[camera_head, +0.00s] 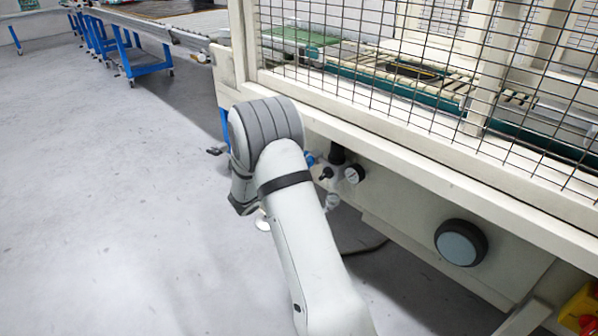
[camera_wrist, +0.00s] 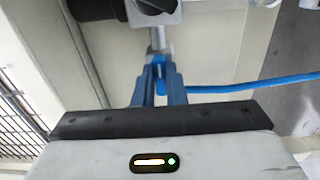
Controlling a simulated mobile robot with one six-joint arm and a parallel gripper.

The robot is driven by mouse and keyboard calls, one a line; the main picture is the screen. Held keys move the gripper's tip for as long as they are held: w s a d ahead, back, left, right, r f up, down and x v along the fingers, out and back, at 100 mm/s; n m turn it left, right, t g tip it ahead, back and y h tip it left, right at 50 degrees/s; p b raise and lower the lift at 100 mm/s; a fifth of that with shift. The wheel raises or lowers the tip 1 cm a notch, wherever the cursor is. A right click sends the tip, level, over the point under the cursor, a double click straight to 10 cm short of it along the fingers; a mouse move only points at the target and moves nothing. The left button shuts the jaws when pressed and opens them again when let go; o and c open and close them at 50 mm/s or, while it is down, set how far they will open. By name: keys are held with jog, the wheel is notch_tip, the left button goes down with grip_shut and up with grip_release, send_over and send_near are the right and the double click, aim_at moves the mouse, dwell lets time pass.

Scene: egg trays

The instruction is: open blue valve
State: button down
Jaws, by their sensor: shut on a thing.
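The blue valve (camera_wrist: 160,72) is in the middle of the wrist view, below a grey metal fitting (camera_wrist: 159,42). My gripper (camera_wrist: 159,80) has two blue fingers, one on each side of the valve's blue handle, and is shut on it. The fingers hide part of the handle. In the head view, a small blue part of the valve assembly (camera_head: 310,158) shows just right of my arm, on the machine's side. My gripper is hidden behind my arm there.
A pressure gauge (camera_head: 354,174) sits beside the valve assembly. A blue hose (camera_wrist: 255,82) runs right from near the fingers. The machine's wire mesh guard (camera_head: 400,70) rises above. Open floor (camera_head: 110,200) lies left.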

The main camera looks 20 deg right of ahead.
jog(key=shift+s+d+f, duration=0.1)
jog(key=shift+s+f, duration=0.05)
jog(key=shift+f, duration=0.05)
jog(key=c, duration=1.5)
grip_release()
jog(key=shift+r, duration=0.1)
jog(key=p+v, duration=0.2)
jog(key=v, duration=0.5)
jog(key=shift+a, duration=0.4)
jog(key=shift+r+p, duration=0.1)
jog(key=shift+p, duration=0.2)
